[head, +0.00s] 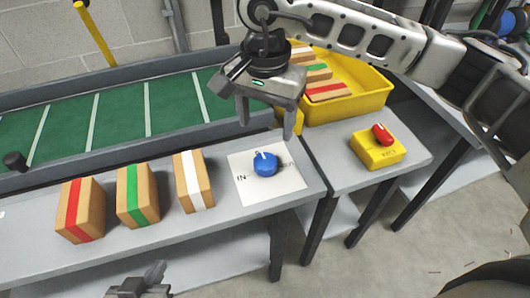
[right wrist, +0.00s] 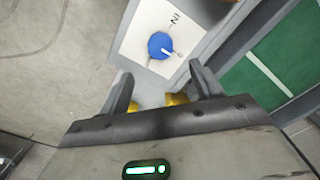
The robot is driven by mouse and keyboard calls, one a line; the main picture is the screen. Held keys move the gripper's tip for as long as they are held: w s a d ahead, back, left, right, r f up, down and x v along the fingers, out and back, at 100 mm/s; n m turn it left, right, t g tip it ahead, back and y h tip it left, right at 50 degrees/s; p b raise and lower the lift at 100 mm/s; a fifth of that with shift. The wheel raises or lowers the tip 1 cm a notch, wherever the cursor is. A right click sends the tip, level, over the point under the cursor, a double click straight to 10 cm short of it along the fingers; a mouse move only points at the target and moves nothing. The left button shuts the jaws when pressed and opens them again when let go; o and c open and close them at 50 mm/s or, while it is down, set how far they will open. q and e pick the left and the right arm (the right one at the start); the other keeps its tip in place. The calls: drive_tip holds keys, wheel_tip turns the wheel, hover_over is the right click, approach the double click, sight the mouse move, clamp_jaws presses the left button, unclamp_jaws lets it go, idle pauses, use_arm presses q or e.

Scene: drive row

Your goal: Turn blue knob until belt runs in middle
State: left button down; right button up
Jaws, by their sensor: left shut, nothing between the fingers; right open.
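The blue knob (head: 265,164) sits on a white label plate (head: 252,190) on the grey bench. Its white pointer line is turned toward the "0" mark; "IN" is printed to its left, and the right-hand word is unclear. My right gripper (head: 267,122) is open and empty above and behind the knob. In the right wrist view the knob (right wrist: 160,46) lies just beyond the two fingertips (right wrist: 163,88), untouched. The green belt (head: 120,117) with white cross stripes runs behind the bench. My left gripper (head: 155,274) is shut and empty at the bottom edge.
Boxes with red (head: 80,210), green (head: 137,195) and white (head: 193,181) stripes stand left of the knob. A yellow bin (head: 358,98) with striped boxes stands at the back right. A yellow block (head: 378,153) with a red knob (head: 382,134) sits on the right-hand table.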

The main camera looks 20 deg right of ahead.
sight(265, 160)
wheel_tip(265, 160, down, 10)
drive_tip(key=shift+r, duration=0.1)
drive_tip(key=shift+c, duration=0.4)
drive_tip(key=c, duration=0.9)
